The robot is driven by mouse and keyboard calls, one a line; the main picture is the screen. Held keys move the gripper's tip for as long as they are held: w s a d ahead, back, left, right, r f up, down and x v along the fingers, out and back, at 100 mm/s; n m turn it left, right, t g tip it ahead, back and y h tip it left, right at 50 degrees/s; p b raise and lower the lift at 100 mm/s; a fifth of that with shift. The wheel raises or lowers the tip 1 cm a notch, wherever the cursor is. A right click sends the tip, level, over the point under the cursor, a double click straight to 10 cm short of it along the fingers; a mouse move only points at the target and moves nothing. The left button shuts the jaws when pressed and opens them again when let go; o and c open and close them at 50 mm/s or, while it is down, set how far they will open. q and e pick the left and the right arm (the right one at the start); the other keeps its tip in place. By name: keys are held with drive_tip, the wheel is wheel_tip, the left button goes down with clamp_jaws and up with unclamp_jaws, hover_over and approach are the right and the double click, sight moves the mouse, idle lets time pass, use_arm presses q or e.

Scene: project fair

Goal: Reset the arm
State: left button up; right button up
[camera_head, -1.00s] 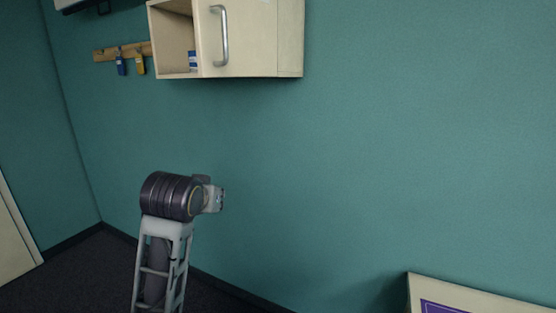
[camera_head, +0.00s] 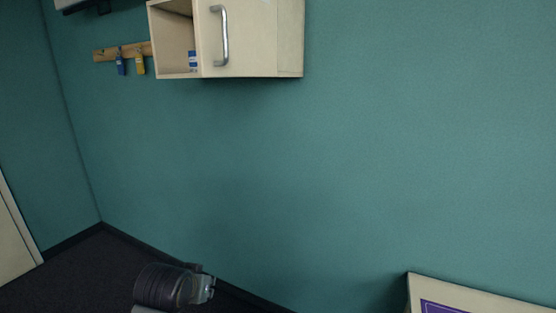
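My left arm shows at the bottom of the head view, left of the middle, as a dark ribbed joint. The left gripper (camera_head: 205,289) is a small grey part at the right end of that joint. It is in front of the floor and well below the wall cabinet, touching nothing that I can see. Its fingers are too small and turned too far to tell whether they are open or shut. My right gripper does not show.
A cream wall cabinet (camera_head: 260,40) hangs at the top, with a silver handle and a small blue-and-white item (camera_head: 193,61) in its open side. A wooden key rack (camera_head: 105,54) hangs to its left. A cream board with a purple panel (camera_head: 445,307) stands at bottom right.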

use_arm(q)
drive_tip(key=s+a+f+m+g, duration=0.1)
drive_tip(key=s+f+g, duration=0.1)
drive_tip(key=s+f, duration=0.7)
drive_tip(key=s+a+f+g, duration=0.2)
drive_tip(key=s+f, duration=0.6)
drive_tip(key=s, duration=0.2)
wheel_tip(320, 180, down, 33)
drive_tip(key=s+g, duration=0.2)
drive_tip(key=s, duration=0.1)
drive_tip(key=s+a+f, duration=0.2)
drive_tip(key=s+f, duration=0.8)
drive_tip(key=s, duration=0.1)
drive_tip(key=s+a+f+g, duration=0.1)
drive_tip(key=s+f, duration=0.9)
drive_tip(key=s, duration=0.1)
drive_tip(key=shift+s+a, duration=0.15)
drive_tip(key=shift+a, duration=0.25)
